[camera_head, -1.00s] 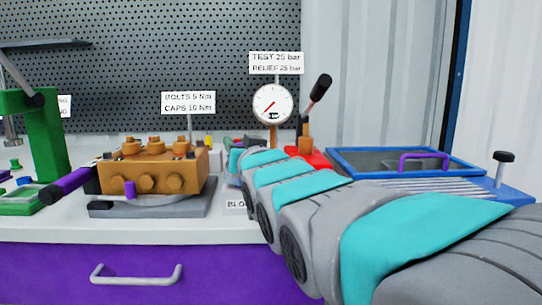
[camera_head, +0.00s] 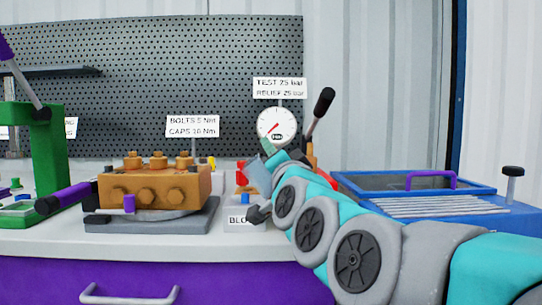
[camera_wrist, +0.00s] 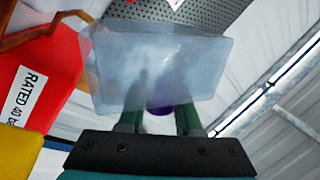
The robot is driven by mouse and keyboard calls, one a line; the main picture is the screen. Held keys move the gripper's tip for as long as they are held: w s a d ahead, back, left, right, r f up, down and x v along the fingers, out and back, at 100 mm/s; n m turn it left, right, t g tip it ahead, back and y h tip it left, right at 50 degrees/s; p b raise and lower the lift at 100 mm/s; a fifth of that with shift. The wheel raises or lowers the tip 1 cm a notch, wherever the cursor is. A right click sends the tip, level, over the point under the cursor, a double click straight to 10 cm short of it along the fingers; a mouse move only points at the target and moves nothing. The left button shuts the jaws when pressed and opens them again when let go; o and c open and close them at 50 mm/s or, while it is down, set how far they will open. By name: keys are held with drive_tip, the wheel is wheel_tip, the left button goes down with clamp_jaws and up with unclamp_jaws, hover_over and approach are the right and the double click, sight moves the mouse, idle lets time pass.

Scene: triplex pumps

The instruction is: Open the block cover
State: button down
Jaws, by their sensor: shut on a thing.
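The block cover appears to be a pale blue, see-through panel (camera_wrist: 205,60) that fills the middle of the wrist view. It is tilted, and a pale panel (camera_head: 258,178) also shows in the head view at the end of my arm, above the partly hidden "BLO..." label (camera_head: 238,221). My gripper (camera_wrist: 159,105) has its green fingers at the lower edge of the panel, with a purple piece (camera_wrist: 158,109), likely the cover's handle, between them. The jaws are shut on it. The fingertips are blurred behind the panel, and my arm hides much of the block area in the head view.
A red body (camera_wrist: 40,75) with a "RATED 40 b..." label is close on the left in the wrist view. The gauge (camera_head: 277,125) and black-knobbed lever (camera_head: 321,103) stand behind my arm. The orange pump block (camera_head: 155,188) is left, the blue tray (camera_head: 470,190) right.

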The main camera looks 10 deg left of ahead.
drive_tip(key=shift+d, duration=0.15)
idle(0.4)
drive_tip(key=c, duration=0.6)
unclamp_jaws()
drive_tip(key=shift+s, duration=0.1)
drive_tip(key=v, duration=0.7)
drive_tip(key=shift+s+f, duration=0.2)
drive_tip(key=shift+d, duration=0.1)
